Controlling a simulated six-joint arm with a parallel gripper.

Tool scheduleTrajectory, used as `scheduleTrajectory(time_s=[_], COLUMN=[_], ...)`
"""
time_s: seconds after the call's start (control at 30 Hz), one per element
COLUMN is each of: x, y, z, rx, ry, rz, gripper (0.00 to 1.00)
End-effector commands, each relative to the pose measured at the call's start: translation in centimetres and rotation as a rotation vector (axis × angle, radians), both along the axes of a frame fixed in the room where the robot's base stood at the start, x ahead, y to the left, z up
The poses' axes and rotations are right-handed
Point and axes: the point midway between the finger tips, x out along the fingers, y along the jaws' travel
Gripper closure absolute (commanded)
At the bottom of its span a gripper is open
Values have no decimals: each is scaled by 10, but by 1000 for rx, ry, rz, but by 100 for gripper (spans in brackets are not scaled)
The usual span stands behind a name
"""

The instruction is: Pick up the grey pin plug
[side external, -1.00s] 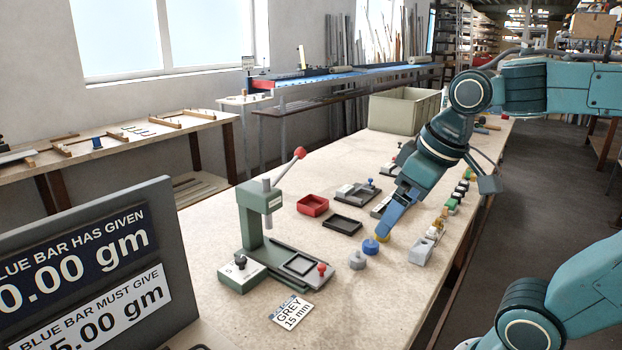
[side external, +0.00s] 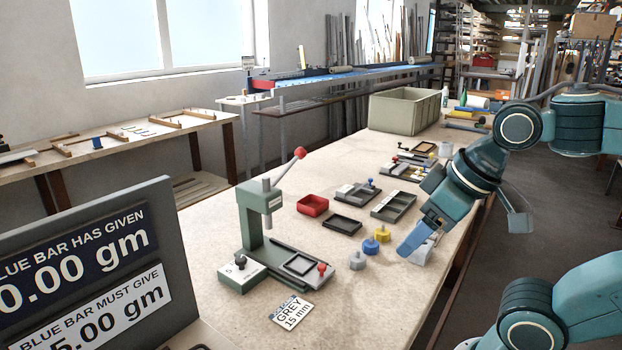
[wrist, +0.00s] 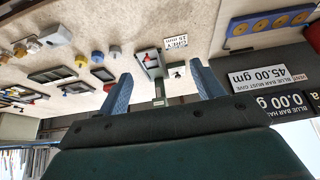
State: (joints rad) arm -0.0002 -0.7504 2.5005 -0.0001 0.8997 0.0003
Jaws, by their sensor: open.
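The grey pin plug (side external: 357,261) stands upright on the bench, in front of a blue plug (side external: 370,247) and a yellow plug (side external: 382,235). In the wrist view the grey plug (wrist: 114,51) is left of my fingers, beside the blue plug (wrist: 97,57) and the yellow plug (wrist: 81,60). My gripper (side external: 405,250) is above the bench to the right of the plugs, apart from them, and partly hides a light grey block. In the wrist view my gripper (wrist: 163,72) has its blue fingers spread wide with nothing held between them.
A green press (side external: 252,225) with a red-knobbed lever stands left of the plugs. A "GREY 15 mm" card (side external: 291,311) lies in front of it. A red tray (side external: 313,205) and dark trays (side external: 342,224) lie behind. Bare bench lies in front of the grey plug.

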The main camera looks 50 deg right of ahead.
Motion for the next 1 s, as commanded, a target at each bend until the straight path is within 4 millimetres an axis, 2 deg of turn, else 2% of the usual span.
scheduleTrajectory(time_s=[0.27,0.47,0.77,1.0], x=[5,22,67,105], y=[-2,-9,-34,-62], z=[1,4,4,-7], rx=[7,38,114,172], ry=[10,51,145,218], rz=[-24,-119,-371,-588], gripper=[33,33,33,33])
